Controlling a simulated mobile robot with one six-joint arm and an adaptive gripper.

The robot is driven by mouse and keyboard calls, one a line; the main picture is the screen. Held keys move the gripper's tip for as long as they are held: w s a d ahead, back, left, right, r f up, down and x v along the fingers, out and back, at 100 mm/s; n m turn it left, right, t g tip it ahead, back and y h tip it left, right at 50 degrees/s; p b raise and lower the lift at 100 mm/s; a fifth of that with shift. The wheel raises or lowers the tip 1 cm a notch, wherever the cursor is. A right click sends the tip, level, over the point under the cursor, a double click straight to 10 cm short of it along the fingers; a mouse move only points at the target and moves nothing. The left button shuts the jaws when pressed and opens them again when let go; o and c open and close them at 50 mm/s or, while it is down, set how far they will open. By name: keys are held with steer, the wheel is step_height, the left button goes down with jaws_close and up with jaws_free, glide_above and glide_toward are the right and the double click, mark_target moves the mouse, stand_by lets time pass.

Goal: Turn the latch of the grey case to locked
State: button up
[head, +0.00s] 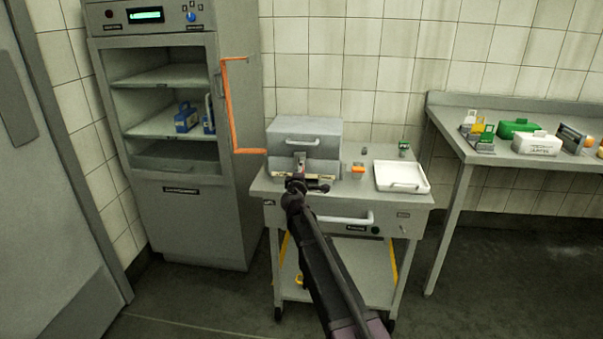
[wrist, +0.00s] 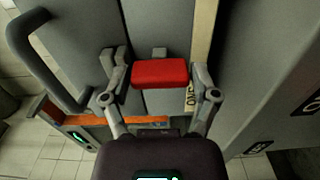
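The grey case (head: 318,131) stands on the left part of a grey cart top, its lid down and a bar handle on its front. The handle also shows at the left of the wrist view (wrist: 48,62). The red latch (wrist: 160,72) on the case front lies between my two fingers in the wrist view. My gripper (head: 298,172) is at the case front in the head view and hides the latch there. One finger is on each side of the red piece, very close; whether they press on it is unclear. Lettering beside the latch is partly hidden and unreadable.
The cart (head: 417,199) also bears a small orange-topped block (head: 358,168), a white tray (head: 403,188) and a small green item (head: 404,146). A side table (head: 455,135) with several boxes stands at right.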

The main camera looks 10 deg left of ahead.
steer(key=shift+o, duration=0.4)
steer(key=s, duration=1.2)
steer(key=shift+a, duration=0.2)
